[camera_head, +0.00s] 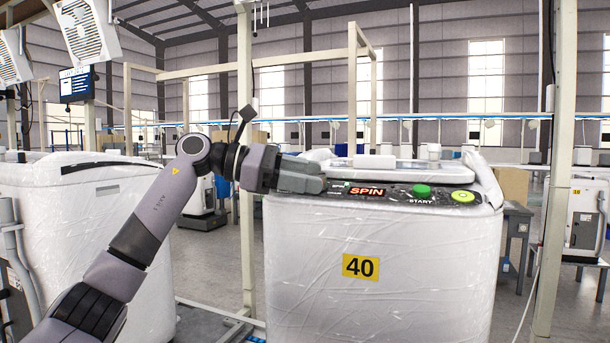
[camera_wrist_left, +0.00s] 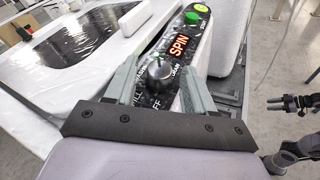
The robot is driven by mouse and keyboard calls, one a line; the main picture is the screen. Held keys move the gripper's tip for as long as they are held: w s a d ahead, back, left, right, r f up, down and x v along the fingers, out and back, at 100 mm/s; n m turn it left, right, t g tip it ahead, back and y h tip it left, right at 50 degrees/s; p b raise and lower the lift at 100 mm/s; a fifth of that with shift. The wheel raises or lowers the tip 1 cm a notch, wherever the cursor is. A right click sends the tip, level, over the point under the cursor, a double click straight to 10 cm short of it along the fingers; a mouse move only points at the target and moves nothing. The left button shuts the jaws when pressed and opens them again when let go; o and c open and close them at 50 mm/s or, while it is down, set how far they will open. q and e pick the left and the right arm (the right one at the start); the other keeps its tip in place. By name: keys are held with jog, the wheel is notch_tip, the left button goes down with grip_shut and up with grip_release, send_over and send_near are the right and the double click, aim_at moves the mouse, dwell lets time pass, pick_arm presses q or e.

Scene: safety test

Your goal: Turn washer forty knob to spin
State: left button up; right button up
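Washer forty (camera_head: 375,275) is a white, plastic-wrapped machine with a yellow "40" label (camera_head: 360,267). Its black control panel (camera_head: 400,197) carries a lit red SPIN sign (camera_head: 366,191), which also shows in the left wrist view (camera_wrist_left: 180,47). The dark round knob (camera_wrist_left: 160,75) has a small green mark on its far side; the head view hides it behind my left gripper (camera_head: 316,180). In the left wrist view my left gripper (camera_wrist_left: 161,82) is open, its grey fingers on either side of the knob with gaps visible.
A green START button (camera_head: 421,190) and a yellow-green button (camera_head: 462,196) sit farther right on the panel. Another white machine (camera_head: 95,240) stands at the left. A pale post (camera_head: 555,170) rises to the right of washer forty.

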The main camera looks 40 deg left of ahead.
pick_arm(q)
jog(key=b+v, duration=0.1)
jog(key=v, duration=0.6)
dwell(0.4)
dwell(0.4)
